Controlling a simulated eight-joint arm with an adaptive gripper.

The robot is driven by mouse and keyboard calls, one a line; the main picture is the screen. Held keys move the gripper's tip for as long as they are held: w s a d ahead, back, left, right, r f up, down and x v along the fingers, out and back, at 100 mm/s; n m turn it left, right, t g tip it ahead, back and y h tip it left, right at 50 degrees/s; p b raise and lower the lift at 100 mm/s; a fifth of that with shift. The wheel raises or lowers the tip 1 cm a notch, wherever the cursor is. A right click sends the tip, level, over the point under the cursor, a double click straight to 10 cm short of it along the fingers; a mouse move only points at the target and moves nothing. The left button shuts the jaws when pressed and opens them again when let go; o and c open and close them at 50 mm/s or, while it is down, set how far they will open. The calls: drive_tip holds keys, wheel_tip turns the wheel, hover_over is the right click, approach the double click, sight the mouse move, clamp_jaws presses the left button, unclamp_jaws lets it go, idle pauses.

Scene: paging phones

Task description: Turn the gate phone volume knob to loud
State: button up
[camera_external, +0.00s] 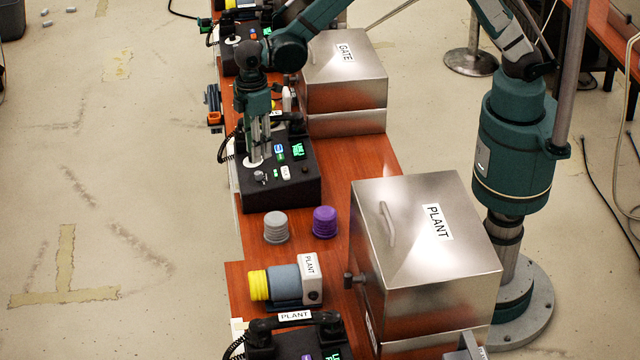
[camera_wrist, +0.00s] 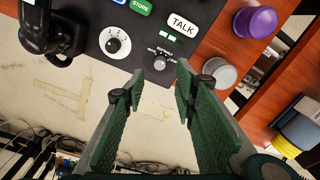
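The black gate phone (camera_external: 290,190) stands on the wooden bench beside the box marked GATE; its own label is mostly hidden by my arm. In the wrist view its panel (camera_wrist: 137,24) shows a small grey knob (camera_wrist: 160,63) with tiny printing around it, too blurred to read surely, apparently the volume knob. It also shows in the external view (camera_external: 258,176). My gripper (camera_external: 258,160) points down over the panel's front-left part. In the wrist view its open, empty fingers (camera_wrist: 158,75) lie either side of the knob's line; I cannot tell whether they touch it.
A white dial (camera_wrist: 115,42) with a black knob and a white TALK button (camera_wrist: 182,23) sit close to the small knob. A handset (camera_wrist: 50,30) lies at the panel's left. Grey (camera_external: 276,227) and purple (camera_external: 324,222) ribbed caps stand nearby. The PLANT box (camera_external: 430,260) is nearer the camera.

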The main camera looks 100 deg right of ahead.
sight(258, 173)
drive_tip(key=shift+a+f+b, duration=0.1)
drive_tip(key=shift+f+b, duration=0.45)
drive_tip(key=shift+f, duration=3.35)
drive_tip(key=c, duration=0.9)
